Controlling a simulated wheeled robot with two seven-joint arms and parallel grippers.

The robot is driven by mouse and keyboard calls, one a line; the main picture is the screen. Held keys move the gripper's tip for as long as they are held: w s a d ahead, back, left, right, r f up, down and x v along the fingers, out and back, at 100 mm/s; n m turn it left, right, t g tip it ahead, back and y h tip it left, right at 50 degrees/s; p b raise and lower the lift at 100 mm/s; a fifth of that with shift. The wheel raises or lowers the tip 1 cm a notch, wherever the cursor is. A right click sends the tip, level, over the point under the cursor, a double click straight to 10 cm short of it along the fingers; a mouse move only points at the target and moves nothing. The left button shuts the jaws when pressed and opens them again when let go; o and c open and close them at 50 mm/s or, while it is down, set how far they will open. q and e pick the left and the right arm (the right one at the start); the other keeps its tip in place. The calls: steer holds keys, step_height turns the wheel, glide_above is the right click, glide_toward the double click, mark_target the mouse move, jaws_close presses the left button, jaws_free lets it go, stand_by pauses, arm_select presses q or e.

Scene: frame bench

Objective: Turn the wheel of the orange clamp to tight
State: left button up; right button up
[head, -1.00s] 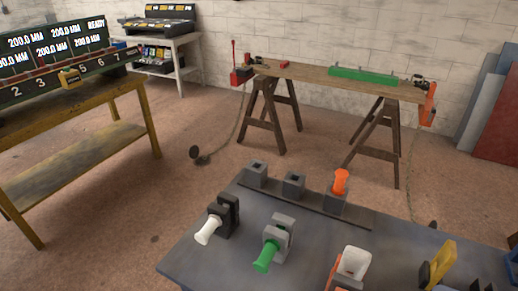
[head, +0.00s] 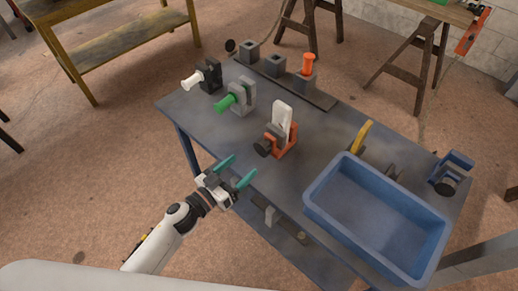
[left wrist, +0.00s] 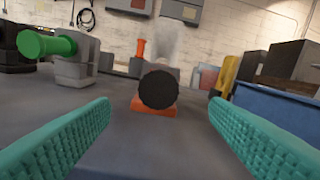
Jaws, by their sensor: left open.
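The orange clamp (head: 281,143) stands on the grey bench, with a white upright part and a dark round wheel (head: 262,149) facing the near edge. In the left wrist view the black wheel (left wrist: 158,89) is straight ahead, centred between my fingers, with orange showing below it. My left gripper (head: 241,170) is open and empty at the bench's near edge, short of the wheel and not touching it. Its teal fingers (left wrist: 160,140) are spread wide in the left wrist view. My right gripper does not show.
A green-handled clamp (head: 240,97) and a white-handled one (head: 207,77) stand to the left. A blue bin (head: 318,205), a yellow-handled tool (head: 361,137) and a blue clamp (head: 454,170) are to the right. A rail with grey blocks (head: 318,97) runs along the back.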

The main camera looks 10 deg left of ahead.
mark_target(260, 150)
arm_select(q)
steer(key=x, duration=0.7)
steer(key=shift+w+d, duration=0.15)
steer(key=shift+w, duration=0.1)
steer(key=shift+w+d, duration=0.25)
steer(key=shift+w, duration=0.15)
steer(key=c, duration=1)
steer(key=shift+f, duration=0.1)
